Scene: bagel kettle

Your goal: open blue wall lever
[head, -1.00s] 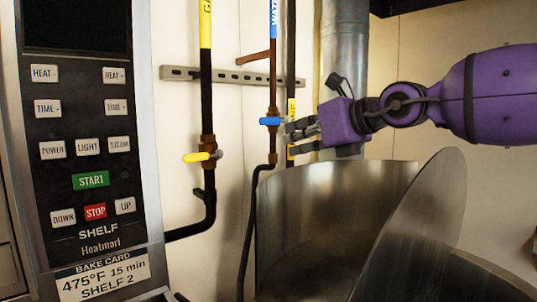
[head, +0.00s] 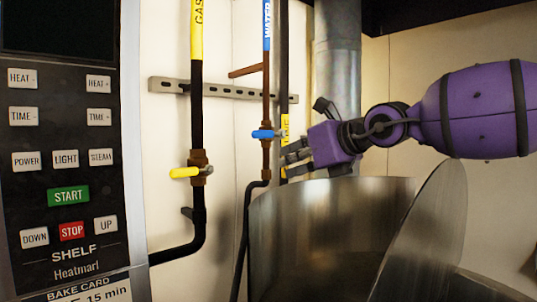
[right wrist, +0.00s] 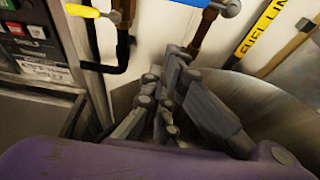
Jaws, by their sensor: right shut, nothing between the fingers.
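The blue wall lever (head: 264,134) is on the thin brown water pipe, under a blue "WATER" label (head: 267,18). Its handle looks roughly level in the head view. It also shows at the top edge of the right wrist view (right wrist: 228,8), partly cut off. My right gripper (head: 287,159) is just below and right of the lever, with its fingers pointing left. Its fingers are shut and empty, and appear apart from the lever. In the right wrist view the fingers (right wrist: 166,75) lie below the lever. My left gripper is not in view.
A yellow lever (head: 185,172) sits on the black gas pipe to the left. A large metal kettle (head: 330,225) with a raised lid (head: 425,230) stands below my right arm. An oven control panel (head: 65,160) fills the left. A yellow-labelled fuel line (right wrist: 268,28) runs right of the lever.

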